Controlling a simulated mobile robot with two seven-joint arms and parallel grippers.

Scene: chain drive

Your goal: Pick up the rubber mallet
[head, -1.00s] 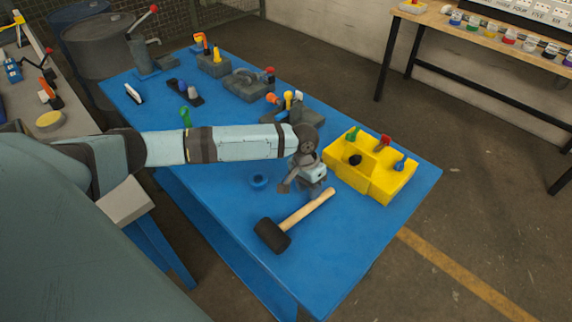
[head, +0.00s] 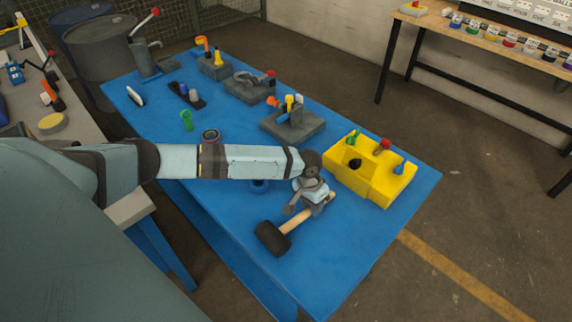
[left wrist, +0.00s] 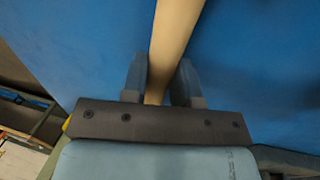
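The rubber mallet (head: 271,239) has a black head and a light wooden handle. It is at the near part of the blue table, with its head toward the lower left. My left gripper (head: 309,208) is over the handle's upper part in the head view and hides some of it. The fingers look shut on the handle. I cannot tell whether the mallet is clear of the table. My right gripper is not in view.
The yellow block (head: 372,172) with coloured handles stands just right of my left gripper. Grey fixtures (head: 292,124) stand farther back on the blue table (head: 345,245). The near right surface is clear.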

